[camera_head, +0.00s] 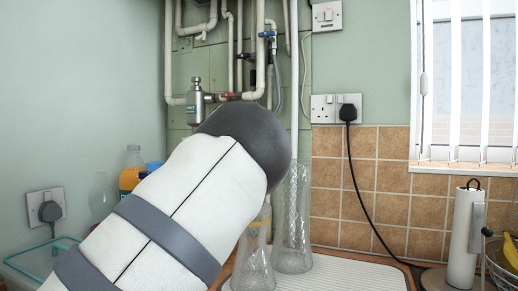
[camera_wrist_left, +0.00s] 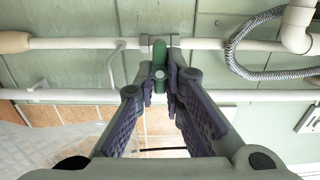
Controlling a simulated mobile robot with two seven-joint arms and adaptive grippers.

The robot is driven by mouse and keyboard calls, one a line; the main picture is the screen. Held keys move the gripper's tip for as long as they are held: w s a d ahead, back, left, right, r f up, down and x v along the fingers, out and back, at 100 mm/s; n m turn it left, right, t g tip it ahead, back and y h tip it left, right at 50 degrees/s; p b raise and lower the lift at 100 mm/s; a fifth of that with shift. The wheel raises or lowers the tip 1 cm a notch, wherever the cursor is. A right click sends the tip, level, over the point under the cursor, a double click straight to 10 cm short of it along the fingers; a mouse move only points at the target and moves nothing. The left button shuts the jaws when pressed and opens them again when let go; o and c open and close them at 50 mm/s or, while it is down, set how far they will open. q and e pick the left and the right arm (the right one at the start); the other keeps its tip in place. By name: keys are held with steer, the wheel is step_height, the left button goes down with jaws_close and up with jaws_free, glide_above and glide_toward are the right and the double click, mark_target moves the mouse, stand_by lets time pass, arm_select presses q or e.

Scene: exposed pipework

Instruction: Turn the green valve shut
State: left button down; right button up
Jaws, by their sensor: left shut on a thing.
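The green valve (camera_wrist_left: 159,55) shows in the left wrist view, its handle sitting on a white horizontal pipe (camera_wrist_left: 90,44) at a grey fitting. My left gripper (camera_wrist_left: 159,75) is shut on the green handle, one dark ridged finger on each side of it. The handle points along the fingers, across the pipe. In the head view my left arm comes up from the lower left and hides both the gripper and the green valve.
White pipes (camera_head: 253,45) run up the back wall, with a blue-handled valve (camera_head: 267,34) and a grey canister (camera_head: 195,103). A braided hose (camera_wrist_left: 235,50) lies right of the fingers. Glass vases (camera_head: 292,220) and a paper towel roll (camera_head: 464,235) stand below.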

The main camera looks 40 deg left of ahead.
stand_by(0.5)
arm_select(q)
steer(key=c, duration=1.7)
jaws_free()
steer(key=v, duration=1.2)
